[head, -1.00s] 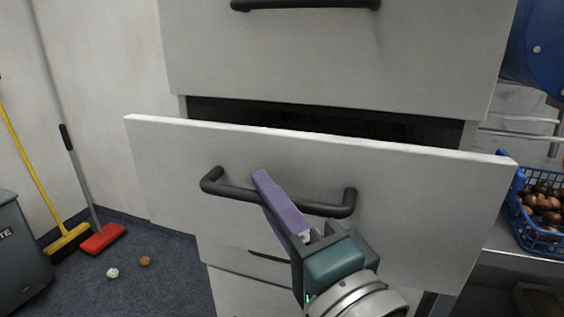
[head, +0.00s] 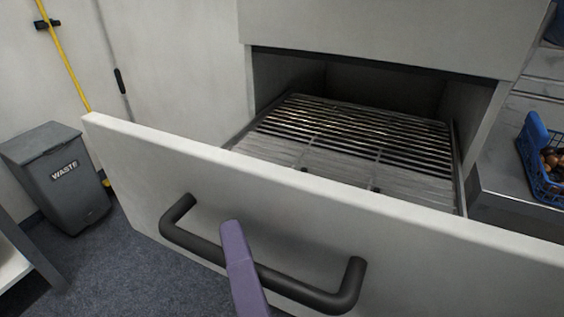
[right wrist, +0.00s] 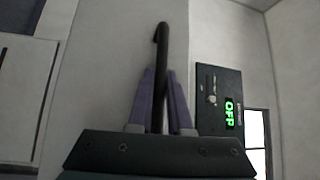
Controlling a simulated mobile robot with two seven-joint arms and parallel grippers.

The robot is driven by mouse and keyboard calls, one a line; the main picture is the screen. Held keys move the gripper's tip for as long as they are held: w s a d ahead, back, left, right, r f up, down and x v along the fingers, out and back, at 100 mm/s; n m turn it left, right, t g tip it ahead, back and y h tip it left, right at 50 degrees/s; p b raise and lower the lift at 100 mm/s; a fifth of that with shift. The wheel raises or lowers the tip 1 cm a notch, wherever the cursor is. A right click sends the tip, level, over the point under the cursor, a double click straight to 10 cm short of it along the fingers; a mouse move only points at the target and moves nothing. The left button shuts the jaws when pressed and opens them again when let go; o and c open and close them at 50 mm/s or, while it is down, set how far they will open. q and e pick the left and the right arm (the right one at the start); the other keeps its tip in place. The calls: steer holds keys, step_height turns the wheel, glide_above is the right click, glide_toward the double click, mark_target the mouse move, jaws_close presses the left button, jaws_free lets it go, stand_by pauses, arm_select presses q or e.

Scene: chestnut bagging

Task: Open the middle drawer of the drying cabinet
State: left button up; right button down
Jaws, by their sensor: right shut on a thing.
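The middle drawer (head: 330,215) of the white drying cabinet (head: 380,28) stands well out, and a slatted metal rack (head: 350,135) shows inside it. Its dark bar handle (head: 310,291) runs across the front panel. My right gripper (head: 238,255) is at the middle of this handle, with a purple finger in front of the bar. In the right wrist view, the two purple fingers of my right gripper (right wrist: 158,100) are closed on either side of the dark handle (right wrist: 161,55). My left gripper is not in view.
A grey waste bin (head: 65,185) stands on the blue carpet at the left. A blue basket of chestnuts (head: 540,160) sits on a metal counter at the right. A panel with a green OFF display (right wrist: 229,113) shows in the right wrist view.

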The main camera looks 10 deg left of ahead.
steer(key=c, duration=0.8)
jaws_free()
steer(key=shift+c, duration=0.2)
steer(key=shift+s, duration=0.1)
steer(key=v, duration=1)
steer(key=shift+b, duration=0.35)
